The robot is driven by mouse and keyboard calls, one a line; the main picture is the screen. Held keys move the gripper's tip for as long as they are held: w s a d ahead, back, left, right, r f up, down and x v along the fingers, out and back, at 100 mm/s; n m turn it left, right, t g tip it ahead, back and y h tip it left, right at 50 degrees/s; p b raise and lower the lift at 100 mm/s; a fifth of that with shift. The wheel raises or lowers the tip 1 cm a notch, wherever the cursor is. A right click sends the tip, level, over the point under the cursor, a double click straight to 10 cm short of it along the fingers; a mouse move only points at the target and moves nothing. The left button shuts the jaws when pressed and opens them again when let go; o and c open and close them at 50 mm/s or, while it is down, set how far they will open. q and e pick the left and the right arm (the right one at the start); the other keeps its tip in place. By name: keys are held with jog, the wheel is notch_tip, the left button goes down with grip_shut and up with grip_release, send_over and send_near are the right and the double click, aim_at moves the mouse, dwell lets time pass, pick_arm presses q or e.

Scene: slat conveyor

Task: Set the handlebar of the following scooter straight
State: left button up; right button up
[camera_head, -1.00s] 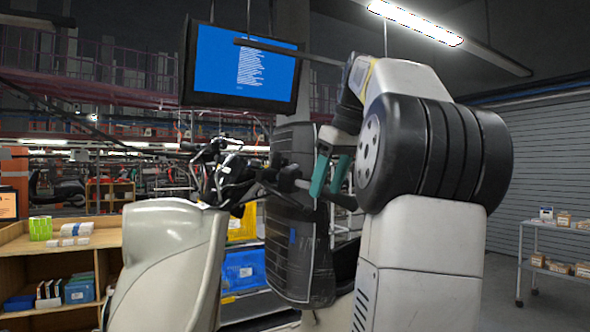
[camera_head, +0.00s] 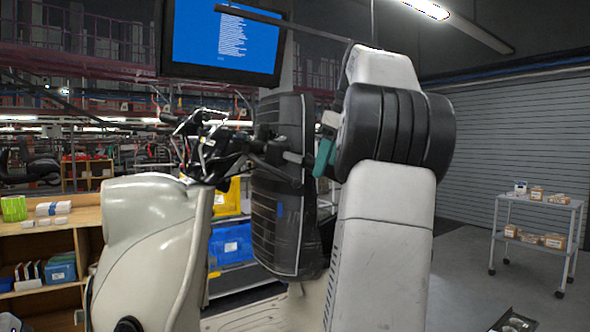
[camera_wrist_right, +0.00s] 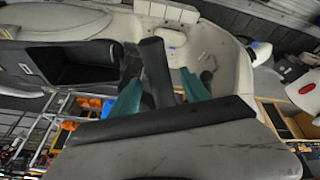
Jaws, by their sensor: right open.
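The scooter with a pale cream body (camera_head: 150,240) stands left of centre in the head view. Its dark handlebar (camera_head: 215,150) sits on top, with cables and levers, one end reaching right towards my right arm. My right gripper (camera_head: 324,155) shows its teal fingers at that right end, partly hidden by my arm. In the right wrist view my right gripper (camera_wrist_right: 162,95) is open, a teal finger on each side of a dark handlebar grip (camera_wrist_right: 154,65). I cannot tell whether the fingers touch it. My left gripper is not in view.
A wooden shelf (camera_head: 85,245) is at left. Yellow (camera_head: 226,197) and blue bins (camera_head: 231,243) stand behind the scooter. A trolley (camera_head: 537,202) with boxes is at right, beyond open floor.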

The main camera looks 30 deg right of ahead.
jog(key=shift+x, duration=0.8)
grip_shut()
jog(key=c, duration=0.7)
grip_release()
grip_shut()
jog(key=shift+m, duration=0.6)
jog(key=shift+s+a+r, duration=0.35)
jog(key=shift+a, duration=0.2)
jog(key=shift+s+a+r, duration=0.3)
jog(key=shift+a, duration=0.25)
jog(key=shift+s+a+r, duration=0.35)
jog(key=shift+a, duration=0.25)
jog(key=shift+m+g+h, duration=0.4)
jog(key=shift+m+g, duration=0.1)
jog(key=shift+m, duration=0.1)
jog(key=shift+s+a+r, duration=0.25)
jog(key=shift+a+r, duration=0.05)
jog(key=shift+a, duration=0.3)
jog(key=shift+s+a+r, duration=0.3)
jog(key=shift+a+r, duration=0.05)
jog(key=shift+a, duration=0.2)
jog(key=shift+s+a+r, duration=0.25)
jog(key=shift+a+r, duration=0.05)
jog(key=shift+a, duration=0.3)
